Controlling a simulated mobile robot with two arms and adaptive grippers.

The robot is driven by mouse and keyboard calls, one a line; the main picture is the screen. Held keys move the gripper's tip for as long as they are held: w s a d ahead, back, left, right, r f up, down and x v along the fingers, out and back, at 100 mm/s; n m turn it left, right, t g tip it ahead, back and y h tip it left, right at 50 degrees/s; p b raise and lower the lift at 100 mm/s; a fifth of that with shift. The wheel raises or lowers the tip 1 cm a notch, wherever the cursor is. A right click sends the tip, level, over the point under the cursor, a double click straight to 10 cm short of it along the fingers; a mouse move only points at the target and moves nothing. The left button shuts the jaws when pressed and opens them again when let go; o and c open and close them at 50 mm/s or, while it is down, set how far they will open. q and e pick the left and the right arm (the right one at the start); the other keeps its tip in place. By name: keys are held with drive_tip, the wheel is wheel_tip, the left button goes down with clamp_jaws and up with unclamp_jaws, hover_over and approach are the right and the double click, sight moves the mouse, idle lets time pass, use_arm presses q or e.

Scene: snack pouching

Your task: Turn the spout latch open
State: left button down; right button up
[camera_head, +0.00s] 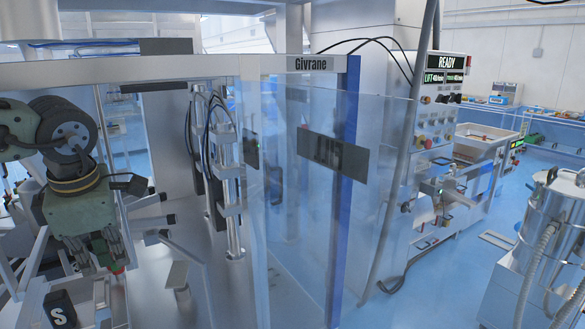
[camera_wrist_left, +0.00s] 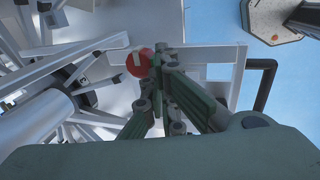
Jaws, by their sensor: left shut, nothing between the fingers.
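My left gripper (camera_head: 112,262) is at the lower left of the head view, pointing down, with its green fingers shut and empty. In the left wrist view the closed fingertips (camera_wrist_left: 156,62) are right beside a round red part (camera_wrist_left: 139,62) with a pale mark on it. This may be the spout latch; I cannot tell whether the fingers touch it. A bit of red (camera_head: 117,269) also shows just below the fingertips in the head view. The rest of that part is hidden behind the fingers. My right gripper is not in view.
Metal bars and arms (camera_wrist_left: 92,52) of the machine crowd the left of the wrist view. A black block marked S (camera_head: 61,310) is below the gripper. A clear door panel (camera_head: 330,200) stands to the right. A control panel (camera_head: 440,110) reads READY.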

use_arm(q)
drive_tip(key=shift+a+f, duration=0.1)
drive_tip(key=shift+f, duration=0.15)
drive_tip(key=shift+w+a, duration=0.1)
drive_tip(key=shift+w, duration=0.1)
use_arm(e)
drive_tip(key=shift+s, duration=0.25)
use_arm(q)
drive_tip(key=shift+w, duration=0.15)
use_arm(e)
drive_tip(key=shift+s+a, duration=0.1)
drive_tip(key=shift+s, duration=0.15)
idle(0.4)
use_arm(q)
drive_tip(key=shift+f, duration=0.1)
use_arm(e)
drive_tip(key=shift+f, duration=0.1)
use_arm(q)
drive_tip(key=shift+w+d+b, duration=0.3)
drive_tip(key=shift+w, duration=0.1)
drive_tip(key=shift+w+d+b, duration=0.15)
drive_tip(key=shift+d+b, duration=0.15)
drive_tip(key=shift+d, duration=0.05)
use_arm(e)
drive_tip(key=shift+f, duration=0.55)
use_arm(q)
drive_tip(key=shift+d, duration=0.1)
